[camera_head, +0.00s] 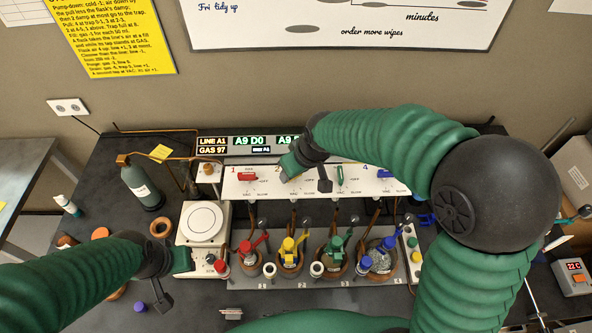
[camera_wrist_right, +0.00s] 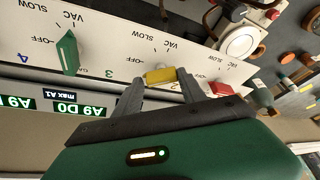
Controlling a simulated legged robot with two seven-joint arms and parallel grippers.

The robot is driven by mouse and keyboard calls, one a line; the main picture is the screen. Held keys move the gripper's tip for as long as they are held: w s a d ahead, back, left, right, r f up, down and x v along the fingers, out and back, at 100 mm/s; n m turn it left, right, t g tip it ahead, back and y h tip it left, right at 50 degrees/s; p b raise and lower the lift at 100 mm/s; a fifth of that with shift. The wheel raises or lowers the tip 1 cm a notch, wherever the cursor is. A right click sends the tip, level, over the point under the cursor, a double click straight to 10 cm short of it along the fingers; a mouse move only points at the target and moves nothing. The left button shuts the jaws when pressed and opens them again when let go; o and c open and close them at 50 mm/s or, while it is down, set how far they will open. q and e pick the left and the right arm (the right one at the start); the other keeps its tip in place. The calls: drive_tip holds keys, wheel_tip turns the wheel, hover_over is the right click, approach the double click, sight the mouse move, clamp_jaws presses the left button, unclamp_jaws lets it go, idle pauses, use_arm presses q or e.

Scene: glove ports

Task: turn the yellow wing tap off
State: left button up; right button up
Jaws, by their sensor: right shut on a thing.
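The yellow wing tap (camera_wrist_right: 160,75) is on the white panel (camera_head: 262,188), between the red tap (camera_head: 248,176) and the green tap (camera_head: 340,176). In the wrist view its wing lies about level, much like the red tap (camera_wrist_right: 220,88), while the green tap (camera_wrist_right: 68,52) stands across the picture. My right gripper (camera_wrist_right: 158,84) is shut on the yellow tap, one finger at each end. In the head view my right gripper (camera_head: 290,168) hides this tap. My left gripper (camera_head: 178,268) is low at the left, away from the panel; its jaw opening is unclear.
A blue tap (camera_head: 387,175) is at the panel's right. Several flasks with coloured taps, such as the yellow-topped flask (camera_head: 290,258), stand below it. A white round-topped device (camera_head: 203,222) and a green cylinder (camera_head: 140,187) stand left. A lit display (camera_head: 250,142) runs above the panel.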

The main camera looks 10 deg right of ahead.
drive_tip(key=m, duration=0.1)
drive_tip(key=m+b, duration=0.1)
drive_tip(key=m+h, duration=0.1)
drive_tip(key=shift+s+a+f+b, duration=0.15)
drive_tip(key=shift+a+f+b, duration=0.05)
drive_tip(key=shift+a+b, duration=0.1)
drive_tip(key=shift+r+m+h+b, duration=0.1)
drive_tip(key=shift+m+h+b, duration=0.65)
drive_tip(key=shift+m, duration=0.85)
drive_tip(key=o, duration=1.1)
drive_tip(key=shift+c, duration=0.2)
drive_tip(key=shift+o, duration=0.8)
drive_tip(key=shift+r, duration=0.1)
drive_tip(key=shift+a, duration=0.15)
